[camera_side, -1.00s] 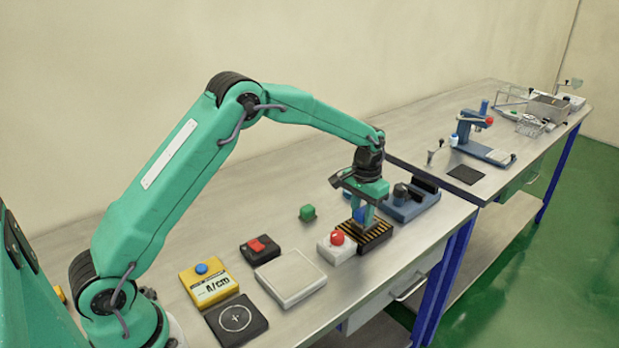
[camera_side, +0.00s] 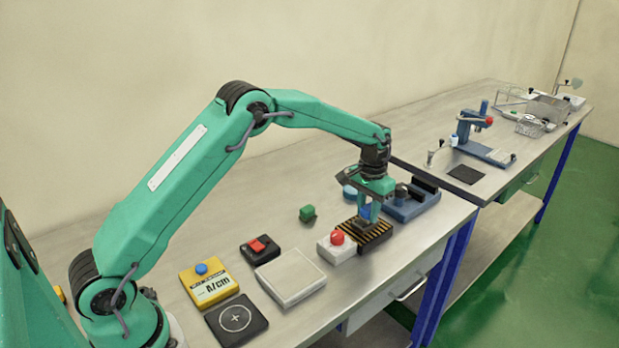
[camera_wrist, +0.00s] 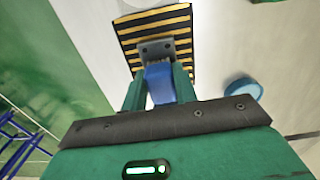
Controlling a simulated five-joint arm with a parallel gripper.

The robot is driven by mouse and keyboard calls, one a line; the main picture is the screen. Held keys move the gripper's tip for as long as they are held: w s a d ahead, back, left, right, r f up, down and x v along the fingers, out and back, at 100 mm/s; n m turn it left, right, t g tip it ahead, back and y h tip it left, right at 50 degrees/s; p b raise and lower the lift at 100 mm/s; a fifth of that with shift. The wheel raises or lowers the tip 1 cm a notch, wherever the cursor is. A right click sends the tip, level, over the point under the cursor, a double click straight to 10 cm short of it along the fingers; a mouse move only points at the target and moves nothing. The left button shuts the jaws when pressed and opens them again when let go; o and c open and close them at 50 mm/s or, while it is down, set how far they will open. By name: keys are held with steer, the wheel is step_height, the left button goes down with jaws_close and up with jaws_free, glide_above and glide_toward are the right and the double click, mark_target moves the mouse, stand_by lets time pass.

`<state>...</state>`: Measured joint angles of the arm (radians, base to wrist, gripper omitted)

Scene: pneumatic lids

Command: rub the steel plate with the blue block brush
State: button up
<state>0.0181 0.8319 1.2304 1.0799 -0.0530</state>
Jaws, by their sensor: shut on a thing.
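My gripper (camera_side: 367,212) is shut on the blue block brush (camera_wrist: 160,84), which shows between the fingers in the wrist view. In the side view a bit of its blue (camera_side: 365,211) shows. The brush is over the black and yellow striped pad (camera_side: 374,239); whether it touches the pad I cannot tell.
A white box with a red button (camera_side: 337,246) stands left of the striped pad. A blue disc (camera_side: 350,191) and a blue fixture (camera_side: 410,206) lie behind it.

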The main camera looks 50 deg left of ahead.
steer(key=shift+w+f, duration=0.1)
steer(key=shift+w, duration=0.75)
steer(key=shift+w+r, duration=0.2)
steer(key=shift+w, duration=0.05)
steer(key=shift+s+r, duration=0.1)
steer(key=shift+r, duration=3.85)
steer(key=shift+a, duration=0.1)
